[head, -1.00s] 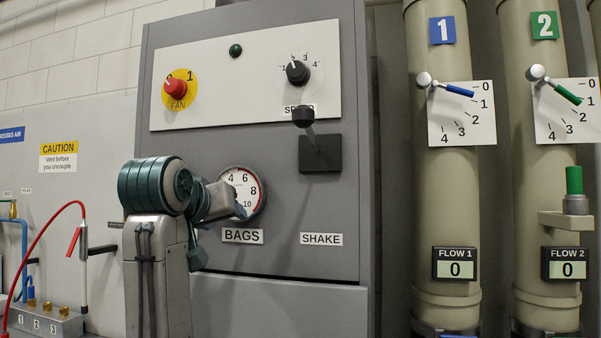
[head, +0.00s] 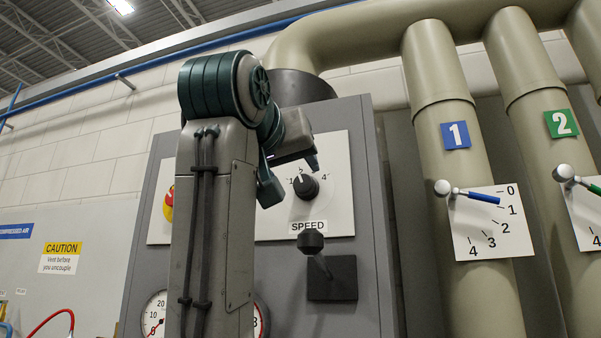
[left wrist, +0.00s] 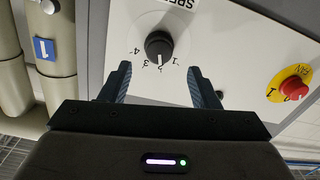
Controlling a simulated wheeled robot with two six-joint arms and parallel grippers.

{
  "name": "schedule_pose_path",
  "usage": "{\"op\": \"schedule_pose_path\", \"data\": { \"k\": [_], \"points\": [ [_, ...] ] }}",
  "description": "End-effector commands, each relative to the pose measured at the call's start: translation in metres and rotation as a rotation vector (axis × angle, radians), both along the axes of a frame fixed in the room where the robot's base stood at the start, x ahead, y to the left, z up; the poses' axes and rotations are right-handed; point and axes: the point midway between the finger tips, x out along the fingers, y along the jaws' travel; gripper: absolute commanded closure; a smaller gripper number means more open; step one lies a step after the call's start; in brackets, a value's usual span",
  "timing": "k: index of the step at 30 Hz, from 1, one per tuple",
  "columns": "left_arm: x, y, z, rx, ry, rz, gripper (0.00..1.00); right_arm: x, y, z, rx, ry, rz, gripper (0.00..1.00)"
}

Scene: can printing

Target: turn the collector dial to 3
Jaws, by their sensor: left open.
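The collector dial (head: 306,187) is a black round knob on the white panel of the grey cabinet, above the SPEED label. Its white mark points at about 2 on a scale of 1 to 4. It also shows in the left wrist view (left wrist: 159,45), ahead of the fingertips and roughly midway between them. My left gripper (head: 291,177) is open and empty, in front of the panel beside the dial. Its two fingers show apart in the left wrist view (left wrist: 158,78), and neither appears to touch the dial. My right gripper is in neither view.
A black lever (head: 312,242) sticks out below the dial. The red FAN switch (left wrist: 293,89) is on the same panel. Pipe 1 (head: 440,70) and its blue-handled valve (head: 470,194) stand to the right. A CAUTION sign (head: 61,257) is at left.

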Motion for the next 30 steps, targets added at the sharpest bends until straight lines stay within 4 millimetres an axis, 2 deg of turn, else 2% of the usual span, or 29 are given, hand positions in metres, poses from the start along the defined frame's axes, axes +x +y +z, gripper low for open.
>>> {"op": "schedule_pose_path", "data": {
  "k": [1, 9, 14, 22, 29, 30],
  "points": [
    [0.011, -0.004, 0.003, 0.001, 0.006, -0.001, 0.44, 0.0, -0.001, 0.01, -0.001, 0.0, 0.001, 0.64],
    [0.05, -0.015, 0.002, 0.001, 0.003, -0.001, 0.44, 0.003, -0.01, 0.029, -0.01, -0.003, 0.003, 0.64],
    [0.059, -0.018, 0.0, 0.001, 0.001, 0.0, 0.44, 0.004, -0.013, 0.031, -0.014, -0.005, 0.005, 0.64],
    [0.06, -0.018, 0.0, 0.001, 0.0, 0.0, 0.44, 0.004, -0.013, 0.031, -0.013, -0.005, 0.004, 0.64],
    [0.06, -0.018, 0.0, 0.001, 0.0, 0.0, 0.89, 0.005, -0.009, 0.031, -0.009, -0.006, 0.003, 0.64],
    [0.06, -0.018, 0.0, 0.001, 0.0, 0.0, 0.89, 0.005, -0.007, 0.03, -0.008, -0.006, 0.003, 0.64]
  ]
}}
